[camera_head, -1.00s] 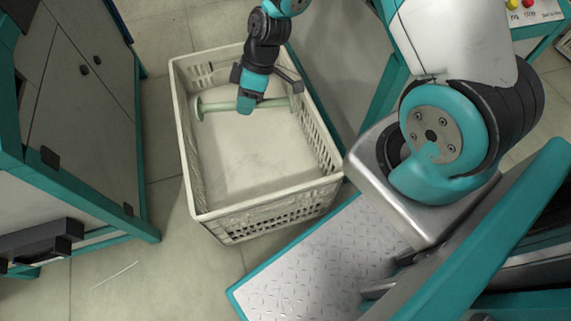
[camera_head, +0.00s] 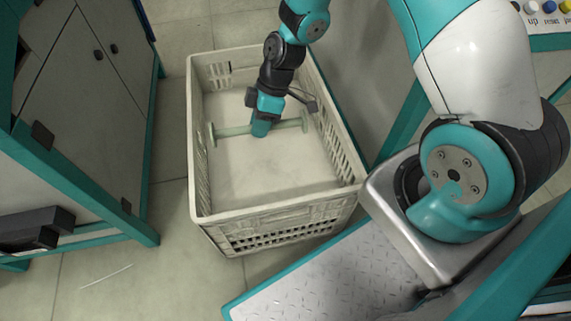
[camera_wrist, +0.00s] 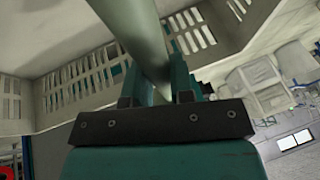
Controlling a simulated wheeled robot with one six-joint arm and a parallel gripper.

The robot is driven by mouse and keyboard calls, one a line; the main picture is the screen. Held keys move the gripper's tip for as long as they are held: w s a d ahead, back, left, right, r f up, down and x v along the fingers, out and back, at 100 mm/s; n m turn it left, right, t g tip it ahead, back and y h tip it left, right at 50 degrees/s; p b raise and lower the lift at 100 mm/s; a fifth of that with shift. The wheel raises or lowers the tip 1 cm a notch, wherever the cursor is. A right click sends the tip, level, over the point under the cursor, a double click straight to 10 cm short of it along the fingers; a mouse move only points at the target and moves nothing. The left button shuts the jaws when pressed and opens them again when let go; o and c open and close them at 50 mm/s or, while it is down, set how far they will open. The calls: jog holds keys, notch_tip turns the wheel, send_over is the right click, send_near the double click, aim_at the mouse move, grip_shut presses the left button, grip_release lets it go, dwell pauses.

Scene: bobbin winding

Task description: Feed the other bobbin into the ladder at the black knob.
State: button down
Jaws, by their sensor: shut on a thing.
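A pale green bobbin (camera_head: 289,125) with a long shaft and a disc at each end lies level inside the white crate (camera_head: 262,220), seen in the head view. My gripper (camera_head: 261,129) is down inside the crate, shut around the middle of the bobbin's shaft. In the wrist view the shaft (camera_wrist: 142,32) runs up from between the two fingers of my gripper (camera_wrist: 158,85). I cannot tell whether the bobbin touches the crate floor. No ladder or black knob that I can identify is in view.
The crate's slotted walls surround the gripper closely. A grey cabinet (camera_head: 95,100) with teal edges stands at the left. A panel with buttons (camera_head: 546,12) shows at the top right. Bare floor (camera_head: 170,210) lies between cabinet and crate.

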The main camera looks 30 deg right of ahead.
notch_tip(320, 180, down, 18)
jog(key=b, duration=0.8)
jog(key=shift+f, duration=0.15)
jog(key=shift+f+b, duration=0.15)
jog(key=shift+b, duration=0.2)
jog(key=c, duration=1)
grip_release()
